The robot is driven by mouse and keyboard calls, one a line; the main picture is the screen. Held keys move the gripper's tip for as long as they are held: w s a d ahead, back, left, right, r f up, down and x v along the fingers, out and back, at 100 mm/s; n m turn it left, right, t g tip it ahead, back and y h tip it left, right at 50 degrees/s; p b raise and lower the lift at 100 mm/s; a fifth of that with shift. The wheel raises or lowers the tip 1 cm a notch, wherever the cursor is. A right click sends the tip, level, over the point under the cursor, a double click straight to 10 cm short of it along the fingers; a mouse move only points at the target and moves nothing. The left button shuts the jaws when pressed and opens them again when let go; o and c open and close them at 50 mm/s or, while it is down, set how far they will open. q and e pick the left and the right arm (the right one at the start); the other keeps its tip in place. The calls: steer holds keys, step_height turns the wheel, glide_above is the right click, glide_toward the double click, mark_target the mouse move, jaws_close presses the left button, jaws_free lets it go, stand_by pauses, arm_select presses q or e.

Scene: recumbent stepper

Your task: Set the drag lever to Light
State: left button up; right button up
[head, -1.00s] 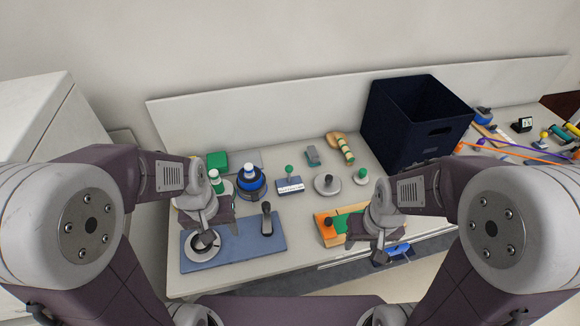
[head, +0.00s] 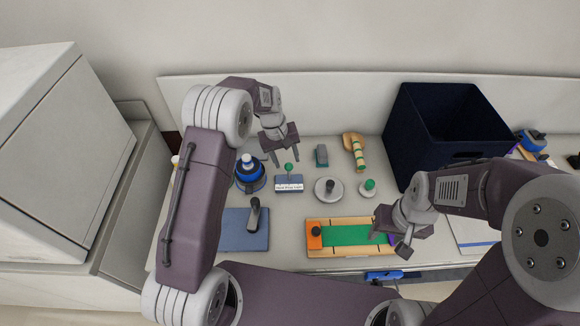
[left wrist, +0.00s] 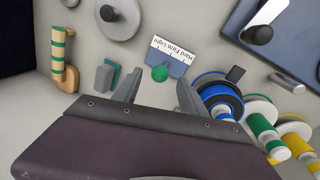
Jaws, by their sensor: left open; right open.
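The drag lever unit is a small blue-grey block (head: 289,186) with a white label and a green-knobbed lever (head: 289,168). In the left wrist view the label (left wrist: 173,52) carries the words Hard, Firm and Light, and the green knob (left wrist: 160,73) shows below it. I cannot tell which word the lever points at. My left gripper (head: 286,159) is open and empty, above and just behind the knob in the head view. In the left wrist view its fingers (left wrist: 157,90) lie on either side of the knob, apart from it. My right gripper (head: 390,242) is open over the green strip board.
A grey-teal block (head: 321,155) and wooden handle (head: 356,152) lie behind. A dark bin (head: 441,125) stands at right. A blue plate (head: 243,238) lies in front.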

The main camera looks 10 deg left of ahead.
mark_target(288, 165)
arm_select(q)
steer(key=f, duration=0.4)
steer(key=shift+w+d+f, duration=0.2)
steer(key=shift+d+f, duration=0.15)
steer(key=shift+d, duration=0.05)
steer(key=shift+f, duration=0.35)
jaws_close()
stand_by(0.7)
